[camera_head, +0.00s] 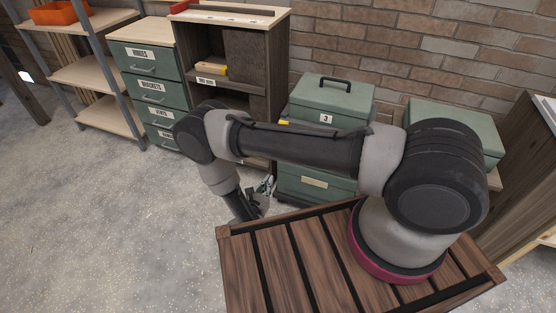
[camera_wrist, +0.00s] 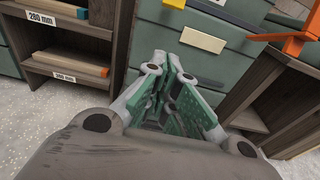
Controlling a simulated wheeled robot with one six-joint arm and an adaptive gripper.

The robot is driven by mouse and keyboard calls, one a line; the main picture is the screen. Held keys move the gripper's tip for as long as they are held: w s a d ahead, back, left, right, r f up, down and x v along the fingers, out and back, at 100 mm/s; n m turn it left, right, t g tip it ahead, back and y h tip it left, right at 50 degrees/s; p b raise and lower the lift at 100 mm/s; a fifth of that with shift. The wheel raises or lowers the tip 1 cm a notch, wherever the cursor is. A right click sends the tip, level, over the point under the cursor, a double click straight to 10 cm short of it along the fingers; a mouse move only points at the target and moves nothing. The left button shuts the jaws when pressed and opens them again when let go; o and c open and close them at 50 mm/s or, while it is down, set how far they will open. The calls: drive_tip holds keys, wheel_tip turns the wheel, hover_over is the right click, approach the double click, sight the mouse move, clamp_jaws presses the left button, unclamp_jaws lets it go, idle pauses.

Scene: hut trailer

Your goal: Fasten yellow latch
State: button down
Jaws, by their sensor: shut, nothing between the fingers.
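A small yellow piece (camera_head: 284,122), which looks like the latch, shows at the left front edge of the green box marked 3 (camera_head: 327,118). My arm hides much of that front. In the wrist view, a yellow piece (camera_wrist: 174,3) is cut off by the top edge, above a pale label plate (camera_wrist: 203,39) on a green front. I cannot tell whether the latch is fastened. My gripper (camera_head: 264,188) is shut and empty, low in front of the green boxes. In the wrist view its fingers (camera_wrist: 172,78) point toward the green front, below the yellow piece and apart from it.
A wooden shelf unit (camera_head: 228,50) and green drawers (camera_head: 148,60) stand left of the boxes. Another green box (camera_head: 455,125) is at right, partly behind my arm. An orange object (camera_wrist: 293,36) is at the wrist view's right edge. The floor at left is clear.

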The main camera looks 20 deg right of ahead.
drive_tip(key=w+d+r, duration=0.2)
drive_tip(key=w+d, duration=0.4)
drive_tip(key=w, duration=0.3)
drive_tip(key=shift+d+r, duration=0.35)
drive_tip(key=shift+d, duration=0.05)
drive_tip(key=shift+w, duration=0.1)
